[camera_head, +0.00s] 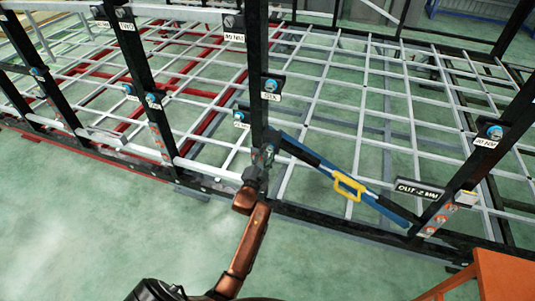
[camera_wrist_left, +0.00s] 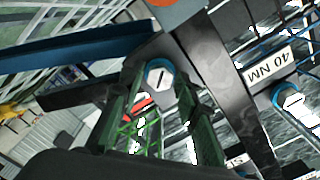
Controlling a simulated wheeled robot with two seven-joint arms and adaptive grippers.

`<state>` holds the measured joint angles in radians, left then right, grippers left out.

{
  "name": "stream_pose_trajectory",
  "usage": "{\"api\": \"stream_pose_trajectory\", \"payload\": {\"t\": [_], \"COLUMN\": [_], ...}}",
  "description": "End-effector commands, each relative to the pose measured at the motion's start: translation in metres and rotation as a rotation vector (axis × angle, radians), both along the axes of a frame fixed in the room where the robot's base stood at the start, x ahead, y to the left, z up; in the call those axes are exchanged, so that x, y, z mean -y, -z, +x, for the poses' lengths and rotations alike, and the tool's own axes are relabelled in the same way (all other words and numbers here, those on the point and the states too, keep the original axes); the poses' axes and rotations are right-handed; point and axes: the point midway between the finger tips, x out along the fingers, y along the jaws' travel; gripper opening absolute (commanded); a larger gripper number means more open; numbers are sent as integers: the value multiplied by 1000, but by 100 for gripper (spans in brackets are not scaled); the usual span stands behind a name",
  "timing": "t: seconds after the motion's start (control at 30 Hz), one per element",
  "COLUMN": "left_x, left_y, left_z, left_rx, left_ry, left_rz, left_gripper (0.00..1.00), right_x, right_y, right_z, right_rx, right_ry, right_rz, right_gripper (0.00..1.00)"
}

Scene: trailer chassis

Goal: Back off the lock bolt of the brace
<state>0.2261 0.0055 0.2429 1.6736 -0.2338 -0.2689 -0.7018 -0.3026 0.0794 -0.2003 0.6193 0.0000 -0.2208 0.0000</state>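The blue brace (camera_head: 320,165) slopes from the dark upright (camera_head: 257,70) down to the right post, with a yellow handle (camera_head: 349,186) midway. My left gripper (camera_head: 258,168) is at the brace's upper end by the upright. In the left wrist view, a silver bolt head with a slot and blue ring (camera_wrist_left: 158,77) shows between the tips of my left gripper (camera_wrist_left: 157,85). The fingers stand apart on either side of it; I cannot tell whether they touch it. The blue brace bar (camera_wrist_left: 80,48) shows upper left. In the head view the gripper hides this bolt. My right gripper is not in view.
A "40 NM" label (camera_wrist_left: 270,63) and another blue-ringed bolt (camera_wrist_left: 288,97) sit close to the right of the fingers. An "OUT-2 MM" sign (camera_head: 417,189) stands near the right post (camera_head: 470,175). An orange table (camera_head: 500,275) is at lower right. The green floor in front is clear.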

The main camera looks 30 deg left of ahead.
Motion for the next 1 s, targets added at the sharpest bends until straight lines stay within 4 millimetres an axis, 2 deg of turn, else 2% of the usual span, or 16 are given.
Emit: {"api": "stream_pose_trajectory", "payload": {"t": [0.07, 0.4, 0.77, 1.0], "left_x": [0, 0, 0, 1], "left_y": [0, 0, -1, -2], "left_z": [0, 0, 0, 0], "left_rx": [0, -1, 10, 44], "left_ry": [0, 1, 0, 0], "left_rz": [0, 0, -47, -191], "left_gripper": [23, 0, 0, 0], "right_x": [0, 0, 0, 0], "right_y": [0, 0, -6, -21], "right_z": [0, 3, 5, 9], "right_rx": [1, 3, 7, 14], "right_ry": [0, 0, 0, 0], "right_rz": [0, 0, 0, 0], "right_gripper": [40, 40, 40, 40]}}
